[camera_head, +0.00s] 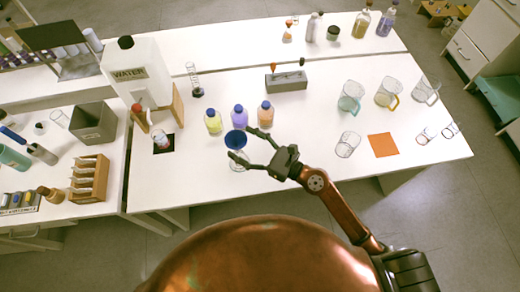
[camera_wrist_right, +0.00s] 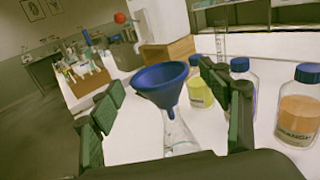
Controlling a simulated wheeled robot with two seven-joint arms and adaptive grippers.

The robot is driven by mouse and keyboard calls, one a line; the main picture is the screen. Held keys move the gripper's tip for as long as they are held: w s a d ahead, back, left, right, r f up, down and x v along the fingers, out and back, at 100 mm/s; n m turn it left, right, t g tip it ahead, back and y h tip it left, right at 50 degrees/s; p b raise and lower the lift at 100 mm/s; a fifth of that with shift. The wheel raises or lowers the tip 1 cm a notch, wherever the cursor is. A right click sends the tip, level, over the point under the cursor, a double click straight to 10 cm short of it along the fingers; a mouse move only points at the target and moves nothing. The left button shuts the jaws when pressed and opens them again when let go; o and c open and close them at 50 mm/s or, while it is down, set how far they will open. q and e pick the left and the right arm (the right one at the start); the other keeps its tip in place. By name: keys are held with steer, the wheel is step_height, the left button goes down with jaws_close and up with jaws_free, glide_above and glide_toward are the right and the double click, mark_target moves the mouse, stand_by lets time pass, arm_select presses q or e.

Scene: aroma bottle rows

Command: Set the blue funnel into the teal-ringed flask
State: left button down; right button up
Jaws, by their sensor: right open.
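The blue funnel (camera_head: 236,139) sits mouth up on a clear glass flask (camera_head: 239,162) near the front edge of the table. In the right wrist view the funnel (camera_wrist_right: 160,82) shows its wide cone, with its stem going down into the neck of the flask (camera_wrist_right: 178,135). I cannot make out a teal ring on this flask. My right gripper (camera_head: 241,144) is open, with its fingers on either side of the funnel; in the right wrist view the open fingers (camera_wrist_right: 160,78) flank the cone, apart from it. My left gripper is not in view.
Yellow (camera_head: 213,121), purple (camera_head: 239,117) and orange (camera_head: 265,114) bottles stand just behind the funnel. Glass beakers, including a teal-tinted one (camera_head: 350,97), stand to the right, near an orange mat (camera_head: 383,145). A white water container (camera_head: 138,72) is at the left.

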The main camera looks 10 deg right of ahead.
steer(key=v, duration=0.9)
steer(key=shift+s+d, duration=0.1)
